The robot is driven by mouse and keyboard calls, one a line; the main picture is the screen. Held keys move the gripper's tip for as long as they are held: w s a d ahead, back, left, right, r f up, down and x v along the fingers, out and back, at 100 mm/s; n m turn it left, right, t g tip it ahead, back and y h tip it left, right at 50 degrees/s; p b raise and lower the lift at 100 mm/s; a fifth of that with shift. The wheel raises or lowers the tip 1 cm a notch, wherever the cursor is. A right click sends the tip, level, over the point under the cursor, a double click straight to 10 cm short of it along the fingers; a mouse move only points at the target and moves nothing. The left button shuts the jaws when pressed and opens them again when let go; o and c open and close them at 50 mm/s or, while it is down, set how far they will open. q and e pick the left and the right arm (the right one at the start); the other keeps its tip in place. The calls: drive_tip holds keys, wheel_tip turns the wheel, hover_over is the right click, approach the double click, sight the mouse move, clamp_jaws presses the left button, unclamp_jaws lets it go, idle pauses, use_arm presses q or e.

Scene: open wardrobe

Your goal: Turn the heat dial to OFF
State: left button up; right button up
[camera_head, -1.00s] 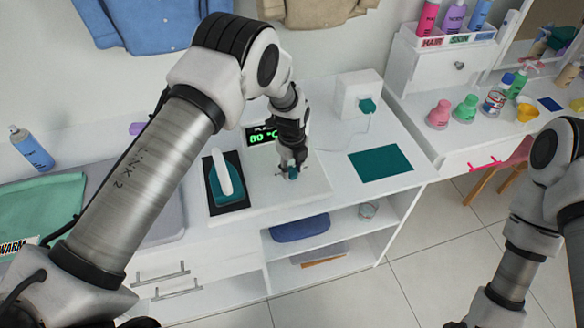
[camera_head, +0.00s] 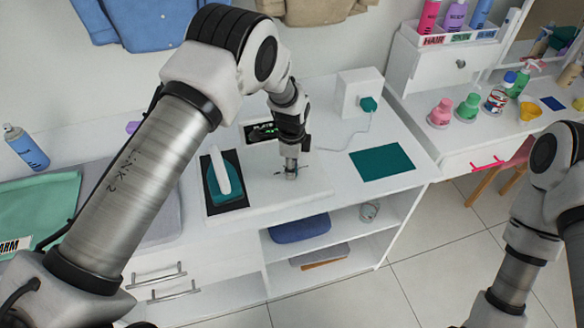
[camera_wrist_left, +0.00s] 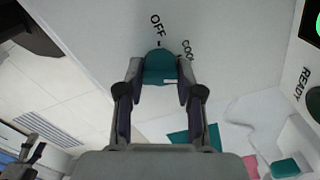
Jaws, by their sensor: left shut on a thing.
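The heat dial (camera_wrist_left: 160,67) is a teal knob on a white panel, with a white mark on its lower edge. The label OFF (camera_wrist_left: 157,25) is printed just above it and COOL (camera_wrist_left: 187,49) to its upper right. My left gripper (camera_head: 291,174) is down at the panel, shut on the dial; in the wrist view its fingertips (camera_wrist_left: 159,73) press on both sides of it. In the head view the gripper mostly hides the dial. The display (camera_head: 262,132) behind is dark with small, unreadable text.
A teal iron (camera_head: 213,187) stands on a dark pad left of the gripper. A teal mat (camera_head: 382,161) and a white box with a teal plug (camera_head: 368,104) lie to the right. Shelves are below the counter. My right arm is at the right edge.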

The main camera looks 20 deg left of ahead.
use_arm(q)
drive_tip(key=n, duration=0.2)
drive_tip(key=n+b, duration=0.1)
drive_tip(key=n, duration=0.1)
drive_tip(key=shift+s+f+n, duration=0.2)
drive_tip(key=shift+f+n, duration=0.1)
drive_tip(key=shift+f, duration=0.05)
drive_tip(key=n, duration=0.4)
drive_tip(key=shift+n+b, duration=0.3)
drive_tip(key=shift+b, duration=0.1)
drive_tip(key=n, duration=0.4)
drive_tip(key=shift+n+b, duration=0.3)
drive_tip(key=shift+b, duration=0.05)
drive_tip(key=n, duration=0.4)
drive_tip(key=shift+n+b, duration=0.3)
drive_tip(key=shift+w+r, duration=0.1)
drive_tip(key=o, duration=1.2)
drive_tip(key=shift+w, duration=0.1)
drive_tip(key=shift+r, duration=0.15)
